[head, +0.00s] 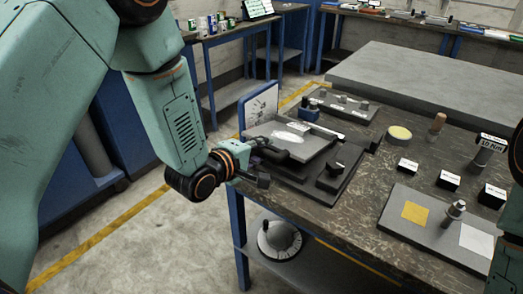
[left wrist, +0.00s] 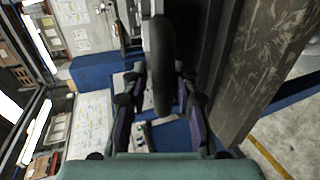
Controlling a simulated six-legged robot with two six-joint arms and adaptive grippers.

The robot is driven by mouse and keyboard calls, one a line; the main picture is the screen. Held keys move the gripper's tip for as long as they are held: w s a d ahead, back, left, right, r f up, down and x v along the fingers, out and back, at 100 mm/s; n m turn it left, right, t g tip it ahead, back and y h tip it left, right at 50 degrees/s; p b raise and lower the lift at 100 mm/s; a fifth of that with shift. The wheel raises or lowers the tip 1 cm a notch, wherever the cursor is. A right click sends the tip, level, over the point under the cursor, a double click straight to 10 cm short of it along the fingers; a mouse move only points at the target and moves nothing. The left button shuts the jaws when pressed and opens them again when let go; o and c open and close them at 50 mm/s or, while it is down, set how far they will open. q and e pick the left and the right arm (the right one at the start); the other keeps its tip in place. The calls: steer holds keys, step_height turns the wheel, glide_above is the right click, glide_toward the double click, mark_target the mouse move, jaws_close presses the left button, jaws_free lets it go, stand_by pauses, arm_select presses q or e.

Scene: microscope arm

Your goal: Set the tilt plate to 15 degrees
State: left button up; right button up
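The tilt plate (head: 300,136), a flat grey plate with a white patch on top, sits on a dark base (head: 325,187) at the table's left corner. It looks slightly tilted, but I cannot read its angle. My left gripper (head: 258,166) is at its near left side, beside a dark bent handle or crank. In the left wrist view, a dark rounded wheel or handle (left wrist: 163,65) stands edge-on between the fingers of the left gripper (left wrist: 163,85). Gaps show on both sides, so the fingers look apart around it. My right gripper is not visible.
An upright white panel (head: 262,107) stands behind the plate. Small labelled blocks (head: 448,181), a yellow-topped disc (head: 399,133) and a board with yellow and white squares (head: 430,222) lie to the right. A round dial-like object (head: 279,240) rests on the lower shelf.

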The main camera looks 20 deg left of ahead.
arm_select(q)
steer(key=shift+s+a+r, duration=0.1)
steer(key=shift+s+a, duration=0.15)
steer(key=shift+s, duration=0.2)
steer(key=v, duration=1.1)
steer(key=shift+r, duration=0.1)
steer(key=s+a+f+m+g+y, duration=0.1)
steer(key=s+f+m+g+y, duration=0.1)
steer(key=s+f+m+g, duration=0.45)
steer(key=s+a+f+m+g+y, duration=0.1)
steer(key=s+f+m, duration=0.25)
steer(key=f, duration=0.55)
steer(key=s+f+m+g+y, duration=0.1)
steer(key=s+f+g, duration=0.2)
steer(key=s+f, duration=0.3)
steer(key=s+f+m+g, duration=0.2)
steer(key=s+f, duration=0.3)
steer(key=s, duration=0.7)
steer(key=shift+a+f+m+g+y, duration=0.3)
steer(key=shift+a+f+g+y, duration=0.1)
steer(key=shift+g, duration=0.05)
